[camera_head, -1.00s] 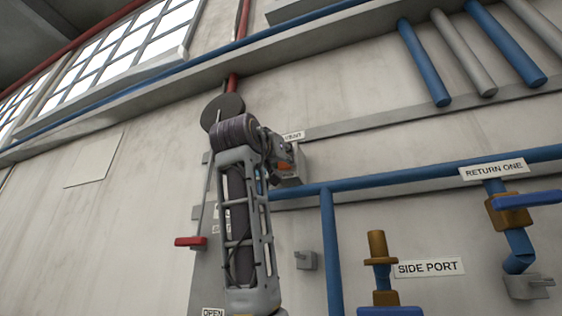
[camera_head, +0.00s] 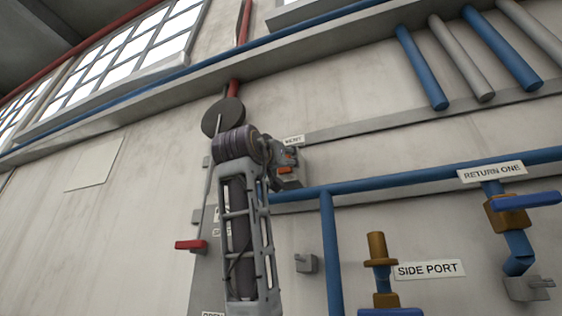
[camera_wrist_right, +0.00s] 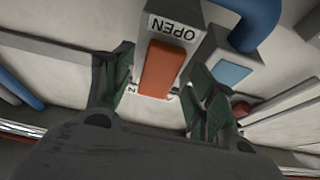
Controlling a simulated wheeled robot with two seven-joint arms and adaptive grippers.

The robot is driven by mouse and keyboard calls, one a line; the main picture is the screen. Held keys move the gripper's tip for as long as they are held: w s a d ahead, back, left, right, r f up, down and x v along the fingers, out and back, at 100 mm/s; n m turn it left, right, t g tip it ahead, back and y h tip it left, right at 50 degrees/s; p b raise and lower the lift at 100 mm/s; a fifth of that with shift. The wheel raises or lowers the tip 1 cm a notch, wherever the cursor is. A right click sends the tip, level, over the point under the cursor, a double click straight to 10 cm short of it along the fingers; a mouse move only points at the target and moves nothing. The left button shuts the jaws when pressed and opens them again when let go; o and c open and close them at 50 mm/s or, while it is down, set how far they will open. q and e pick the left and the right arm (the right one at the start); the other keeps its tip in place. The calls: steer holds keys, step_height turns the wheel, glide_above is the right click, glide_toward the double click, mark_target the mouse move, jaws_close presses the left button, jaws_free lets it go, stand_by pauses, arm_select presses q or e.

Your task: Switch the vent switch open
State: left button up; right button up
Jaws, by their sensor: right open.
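The vent switch is a grey box with an orange rocker (camera_wrist_right: 160,70) and an OPEN label, which reads upside down in the right wrist view. In the head view, the box (camera_head: 290,183) is on the wall under the VENT label, partly behind my right arm. My right gripper (camera_wrist_right: 158,82) is open, with its dark green fingers on either side of the orange rocker. I cannot tell whether a finger touches the box. In the head view my arm hides most of this gripper. My left gripper is in neither view.
A grey box with a blue face (camera_wrist_right: 231,72) is close beside the right finger. A blue pipe (camera_head: 400,177) runs along the wall to the right. A red lever (camera_head: 190,245) sticks out left of my arm. Valves stand at lower right.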

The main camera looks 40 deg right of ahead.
steer(key=v, duration=1.2)
stand_by(0.6)
